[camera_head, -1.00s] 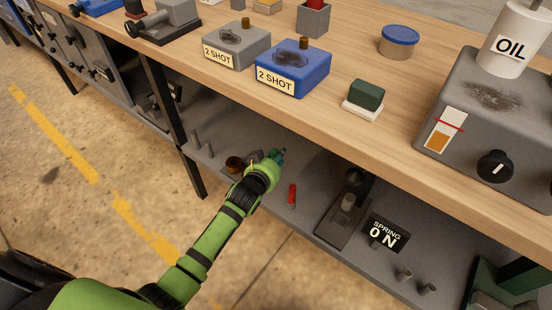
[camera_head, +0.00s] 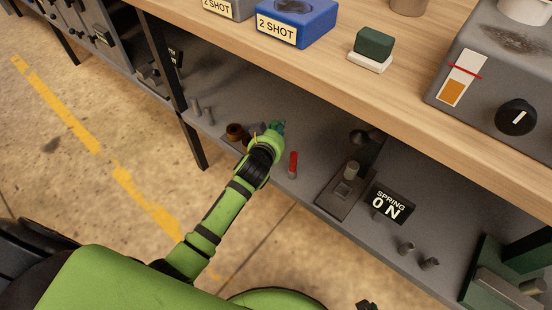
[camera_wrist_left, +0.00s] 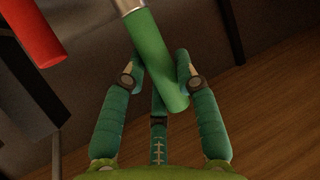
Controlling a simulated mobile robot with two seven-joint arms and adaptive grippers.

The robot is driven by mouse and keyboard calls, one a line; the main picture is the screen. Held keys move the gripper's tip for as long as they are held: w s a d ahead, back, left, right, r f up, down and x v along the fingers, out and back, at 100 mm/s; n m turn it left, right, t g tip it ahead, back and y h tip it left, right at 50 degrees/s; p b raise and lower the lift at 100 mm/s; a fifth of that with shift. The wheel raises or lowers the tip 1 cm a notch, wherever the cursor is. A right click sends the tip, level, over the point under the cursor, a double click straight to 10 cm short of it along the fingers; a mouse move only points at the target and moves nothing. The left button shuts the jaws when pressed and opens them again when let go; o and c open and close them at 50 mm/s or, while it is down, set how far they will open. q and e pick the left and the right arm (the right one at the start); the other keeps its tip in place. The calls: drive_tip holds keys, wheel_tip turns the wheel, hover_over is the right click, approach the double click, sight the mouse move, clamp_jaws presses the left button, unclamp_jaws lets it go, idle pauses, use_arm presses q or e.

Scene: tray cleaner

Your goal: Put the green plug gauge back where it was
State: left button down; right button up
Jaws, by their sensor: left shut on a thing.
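The green plug gauge (camera_wrist_left: 158,62) is in the fingers of my left gripper (camera_wrist_left: 160,92) in the left wrist view. It has a green handle and a metal end at the top of the picture, and it slants between the fingers. In the head view my left gripper (camera_head: 277,128) is over the lower shelf, left of the red plug gauge (camera_head: 293,164); the green gauge cannot be made out there. The red gauge stands upright on the shelf, and its red part shows at the upper left of the wrist view (camera_wrist_left: 32,32). My right gripper is not seen.
The grey lower shelf (camera_head: 230,85) lies under the wooden bench top (camera_head: 300,62), whose edge overhangs it. Right of the red gauge are a dark fixture (camera_head: 337,203) and a "SPRING ON" sign (camera_head: 389,206). Small grey pegs (camera_head: 196,106) and a brown ring-like part (camera_head: 236,131) are at left.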

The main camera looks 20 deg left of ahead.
use_arm(q)
wheel_tip(320, 180, down, 4)
drive_tip(key=shift+r+b, duration=0.1)
drive_tip(key=shift+b, duration=0.35)
wheel_tip(320, 180, down, 4)
drive_tip(key=shift+r+b, duration=0.1)
drive_tip(key=shift+b, duration=0.75)
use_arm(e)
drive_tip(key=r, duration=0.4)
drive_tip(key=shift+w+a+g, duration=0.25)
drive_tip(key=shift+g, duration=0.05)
use_arm(q)
drive_tip(key=shift+f, duration=0.2)
drive_tip(key=c, duration=0.9)
unclamp_jaws()
drive_tip(key=shift+f, duration=0.1)
drive_tip(key=shift+c, duration=0.2)
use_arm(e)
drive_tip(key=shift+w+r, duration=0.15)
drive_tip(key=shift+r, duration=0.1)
